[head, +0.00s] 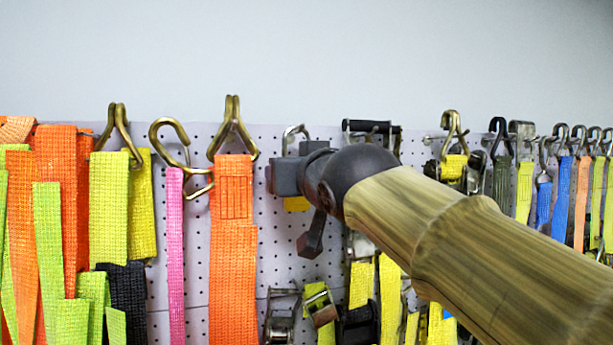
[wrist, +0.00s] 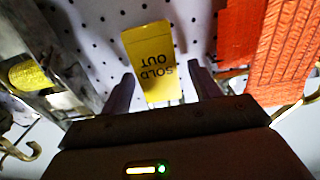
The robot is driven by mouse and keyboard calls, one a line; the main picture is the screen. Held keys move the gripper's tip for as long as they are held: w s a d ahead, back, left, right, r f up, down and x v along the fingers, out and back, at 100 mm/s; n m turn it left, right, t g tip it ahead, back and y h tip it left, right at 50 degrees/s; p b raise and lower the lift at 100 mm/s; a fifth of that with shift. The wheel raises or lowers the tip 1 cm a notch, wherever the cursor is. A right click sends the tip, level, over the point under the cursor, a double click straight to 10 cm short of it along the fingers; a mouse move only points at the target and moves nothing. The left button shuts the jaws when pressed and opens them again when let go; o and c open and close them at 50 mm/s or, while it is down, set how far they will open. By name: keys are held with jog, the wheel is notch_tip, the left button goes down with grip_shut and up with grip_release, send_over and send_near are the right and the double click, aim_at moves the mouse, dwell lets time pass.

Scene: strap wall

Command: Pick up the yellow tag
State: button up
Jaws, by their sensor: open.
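The yellow tag (wrist: 152,62) reads "SOLD OUT", upside down in the wrist view. It hangs in front of the white pegboard. My gripper (wrist: 160,78) is open, with one finger on each side of the tag and a visible gap at each side. The tag's lower end reaches down between the fingers toward the palm in that view. In the head view my gripper (head: 287,178) is at the pegboard, and a small piece of the yellow tag (head: 297,204) shows just below it; the rest is hidden behind my gripper.
An orange strap (head: 233,260) hangs left of my gripper on a brass hook (head: 233,125). A pink strap (head: 175,250) hangs farther left. Metal buckles (head: 320,303) and yellow straps hang below and right. The wall above the pegboard is bare.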

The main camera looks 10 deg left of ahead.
jog(key=shift+a, duration=0.15)
jog(key=shift+c, duration=1.1)
jog(key=shift+w, duration=0.15)
jog(key=c, duration=0.9)
jog(key=shift+o, duration=0.2)
